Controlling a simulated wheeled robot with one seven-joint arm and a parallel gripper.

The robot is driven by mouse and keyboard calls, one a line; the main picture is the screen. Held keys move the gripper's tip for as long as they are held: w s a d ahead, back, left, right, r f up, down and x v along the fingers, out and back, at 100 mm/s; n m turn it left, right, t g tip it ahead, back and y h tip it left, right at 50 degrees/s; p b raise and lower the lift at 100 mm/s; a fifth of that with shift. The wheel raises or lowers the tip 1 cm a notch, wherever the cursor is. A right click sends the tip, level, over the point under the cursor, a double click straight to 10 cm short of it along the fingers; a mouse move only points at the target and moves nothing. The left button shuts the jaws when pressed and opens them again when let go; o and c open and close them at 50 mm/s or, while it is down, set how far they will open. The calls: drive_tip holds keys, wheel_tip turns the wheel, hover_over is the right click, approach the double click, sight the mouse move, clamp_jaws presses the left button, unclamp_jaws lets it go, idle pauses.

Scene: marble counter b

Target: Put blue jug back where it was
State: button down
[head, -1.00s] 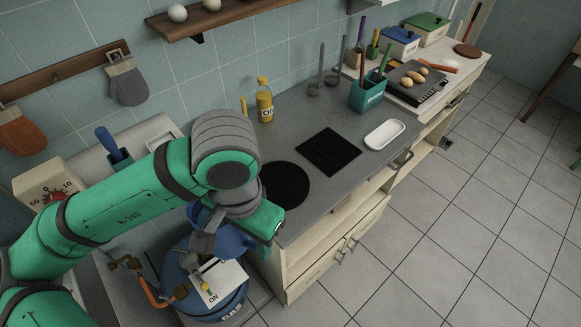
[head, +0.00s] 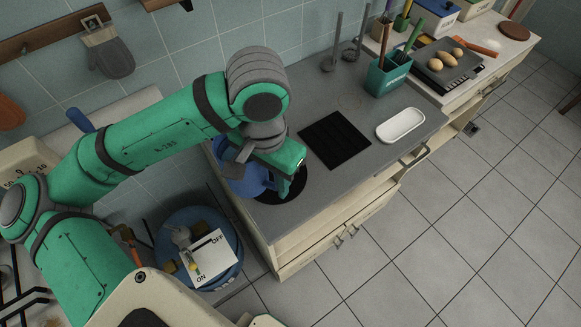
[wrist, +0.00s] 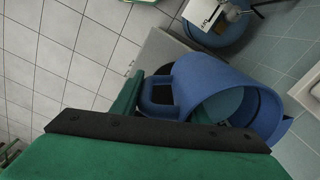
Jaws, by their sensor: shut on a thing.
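The blue jug (head: 243,180) is at the left end of the grey counter, partly hidden behind my gripper in the head view. My gripper (head: 287,186) is over the black round mat (head: 268,198) and shut on the jug's handle. In the wrist view the jug (wrist: 208,85) appears with its open mouth facing the camera and its handle by the green finger. Whether the jug's base touches the counter or mat is hidden.
A black square mat (head: 334,140) and a white dish (head: 400,125) lie to the right. A teal utensil holder (head: 388,77) stands behind them. A blue gas cylinder (head: 225,275) with an ON/OFF card (head: 211,257) stands on the floor in front at left.

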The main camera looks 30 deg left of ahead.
drive_tip(key=w+f, duration=1)
drive_tip(key=shift+w+a+f, duration=0.1)
drive_tip(key=shift+a+f, duration=0.05)
drive_tip(key=shift+f, duration=0.45)
drive_tip(key=shift+f, duration=0.2)
drive_tip(key=c, duration=1)
unclamp_jaws()
drive_tip(key=shift+c, duration=0.2)
